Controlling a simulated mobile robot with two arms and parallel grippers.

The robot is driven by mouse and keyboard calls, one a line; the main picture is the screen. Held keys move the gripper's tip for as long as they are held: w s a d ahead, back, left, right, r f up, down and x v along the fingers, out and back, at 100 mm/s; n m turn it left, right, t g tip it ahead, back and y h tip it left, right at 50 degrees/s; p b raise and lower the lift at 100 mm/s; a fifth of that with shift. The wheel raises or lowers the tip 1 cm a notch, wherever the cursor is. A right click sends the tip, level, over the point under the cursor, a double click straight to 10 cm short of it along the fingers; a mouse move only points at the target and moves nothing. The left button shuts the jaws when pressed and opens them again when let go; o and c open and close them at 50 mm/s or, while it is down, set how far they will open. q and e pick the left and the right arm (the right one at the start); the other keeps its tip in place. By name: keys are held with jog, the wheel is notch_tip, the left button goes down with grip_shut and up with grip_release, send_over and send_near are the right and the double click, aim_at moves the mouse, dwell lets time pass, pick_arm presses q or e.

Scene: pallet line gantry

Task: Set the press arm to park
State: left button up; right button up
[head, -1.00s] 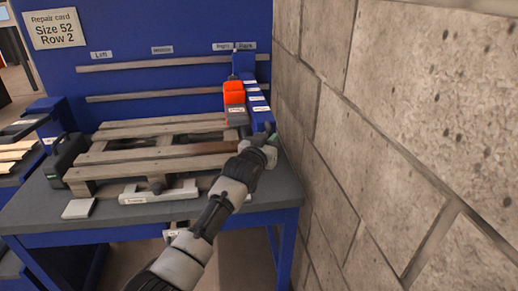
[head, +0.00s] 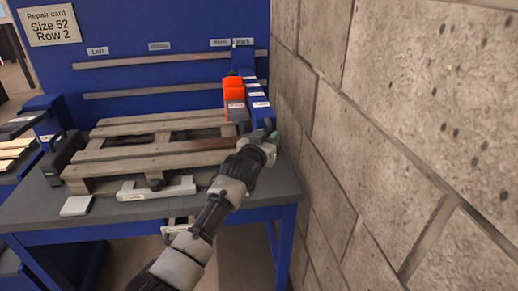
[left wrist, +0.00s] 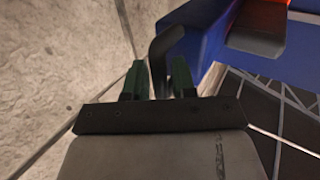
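The press arm seems to be the blue part with a red-orange block (head: 233,88) at the right end of the bench, below the wall's right-hand labels. The small label (head: 243,42) at far right appears to read Park. My left gripper (head: 270,137) is at the near right end of the blue part, close to the stone wall. Finger contact is hard to see. My right gripper is not in view.
A wooden pallet (head: 150,158) lies on the grey bench (head: 110,212). A stone wall (head: 400,140) rises close on the right of my arm. A repair card (head: 48,25) reads Size 52, Row 2. A dark device (head: 63,158) stands left of the pallet.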

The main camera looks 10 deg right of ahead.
pick_arm(q)
jog(key=v, duration=1)
